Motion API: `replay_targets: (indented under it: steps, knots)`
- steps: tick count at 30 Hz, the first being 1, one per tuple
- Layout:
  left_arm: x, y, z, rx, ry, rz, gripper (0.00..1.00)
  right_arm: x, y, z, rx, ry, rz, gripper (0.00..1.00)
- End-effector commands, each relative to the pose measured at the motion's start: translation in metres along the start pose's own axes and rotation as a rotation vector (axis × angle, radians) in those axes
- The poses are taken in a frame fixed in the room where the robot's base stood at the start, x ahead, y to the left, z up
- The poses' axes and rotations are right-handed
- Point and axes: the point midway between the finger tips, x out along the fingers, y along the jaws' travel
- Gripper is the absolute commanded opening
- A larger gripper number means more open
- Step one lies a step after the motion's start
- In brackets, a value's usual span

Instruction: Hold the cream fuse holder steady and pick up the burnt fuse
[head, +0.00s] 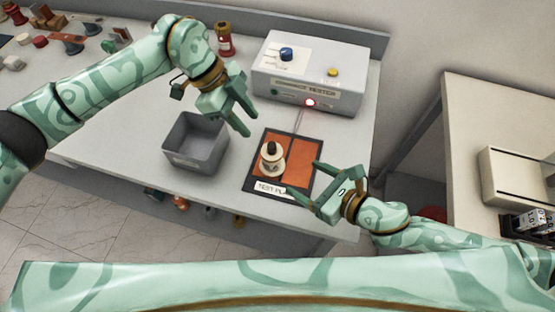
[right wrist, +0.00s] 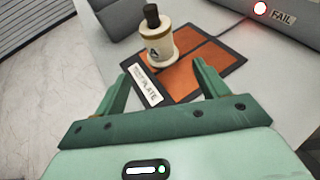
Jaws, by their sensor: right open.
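The cream fuse holder (head: 272,162) stands upright on the left orange pad of the test plate (head: 257,187). A dark burnt fuse (head: 271,147) sticks up from its top. In the right wrist view the holder (right wrist: 158,44) and the dark fuse (right wrist: 151,15) stand ahead of the fingers. My left gripper (head: 247,117) is open and empty, above and to the left of the holder. My right gripper (head: 302,179) is open to the lower right of the holder, with its fingers pointing toward it and not touching it.
A grey open bin (head: 196,142) stands left of the plate. The tester box (head: 308,75) stands behind it, with a lit red FAIL lamp (head: 310,102). A red and cream part (head: 225,40) stands at the back, and several loose parts lie far left. The table's front edge is near.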

Motion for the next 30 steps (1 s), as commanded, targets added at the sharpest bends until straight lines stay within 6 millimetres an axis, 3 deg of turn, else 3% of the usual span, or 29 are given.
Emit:
replay_targets:
  steps: [9,15,21,30]
  knots:
    - [0.000,0.000,0.000,0.000,0.000,0.000,0.36,0.076,0.000,0.001,0.002,-0.001,-0.001,0.73]
    - [0.000,0.000,0.000,0.000,0.000,0.000,0.36,0.112,0.000,0.000,0.002,0.000,-0.001,0.73]
    - [0.000,0.000,0.000,0.000,0.000,0.000,0.36,0.128,0.000,0.000,0.003,0.001,-0.001,0.73]
    - [0.000,0.000,0.000,0.000,0.000,0.000,0.36,0.129,-0.001,0.000,0.002,0.001,-0.001,0.70]
